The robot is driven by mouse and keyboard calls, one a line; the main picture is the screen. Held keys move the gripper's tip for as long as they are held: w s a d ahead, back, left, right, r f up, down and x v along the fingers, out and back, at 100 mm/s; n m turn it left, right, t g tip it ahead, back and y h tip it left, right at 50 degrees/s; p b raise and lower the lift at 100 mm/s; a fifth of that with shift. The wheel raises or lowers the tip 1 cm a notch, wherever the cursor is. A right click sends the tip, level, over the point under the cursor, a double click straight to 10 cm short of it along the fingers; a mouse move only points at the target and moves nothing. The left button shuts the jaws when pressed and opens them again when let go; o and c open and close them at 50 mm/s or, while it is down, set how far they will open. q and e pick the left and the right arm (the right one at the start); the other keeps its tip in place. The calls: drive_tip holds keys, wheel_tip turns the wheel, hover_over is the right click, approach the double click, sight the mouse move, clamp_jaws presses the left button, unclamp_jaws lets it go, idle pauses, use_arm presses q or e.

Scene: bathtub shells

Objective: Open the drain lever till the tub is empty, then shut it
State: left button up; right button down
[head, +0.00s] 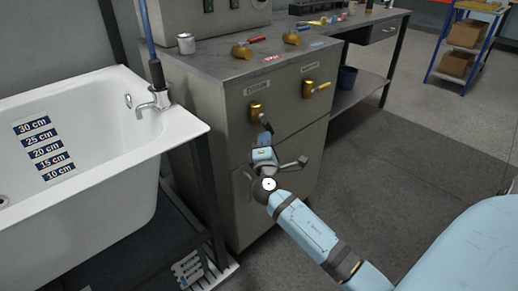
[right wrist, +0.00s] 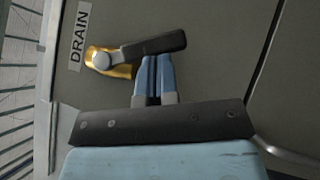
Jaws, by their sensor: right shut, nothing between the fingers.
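The drain lever (head: 256,112) is on the front of the grey cabinet, below a DRAIN label (head: 257,88). In the right wrist view its dark handle (right wrist: 155,47) extends from a brass-coloured base (right wrist: 110,62). In the head view the handle points mostly down, leaning right. My right gripper (head: 264,140) is at the lever; its blue fingers (right wrist: 155,75) are shut and empty, tips against or very near the handle's side. The white tub (head: 180,125) is at left with depth marks (head: 45,150) from 10 to 30 cm. I cannot make out water in it. My left gripper is out of view.
A tap (head: 152,100) is at the tub's rim. A can (head: 186,43) and several tools lie on the cabinet top (head: 225,62).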

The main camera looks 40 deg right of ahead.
sight(274, 133)
drive_tip(key=d, duration=0.3)
drive_tip(key=shift+w+d+r, duration=0.15)
drive_tip(key=shift+r, duration=0.25)
use_arm(q)
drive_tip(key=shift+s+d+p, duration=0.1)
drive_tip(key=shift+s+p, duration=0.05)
drive_tip(key=shift+p, duration=0.3)
use_arm(e)
drive_tip(key=shift+w+d+r, duration=0.1)
drive_tip(key=shift+d+r, duration=1.1)
drive_tip(key=shift+d, duration=0.05)
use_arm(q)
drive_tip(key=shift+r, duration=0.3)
use_arm(e)
drive_tip(key=shift+r, duration=0.1)
drive_tip(key=shift+d, duration=0.1)
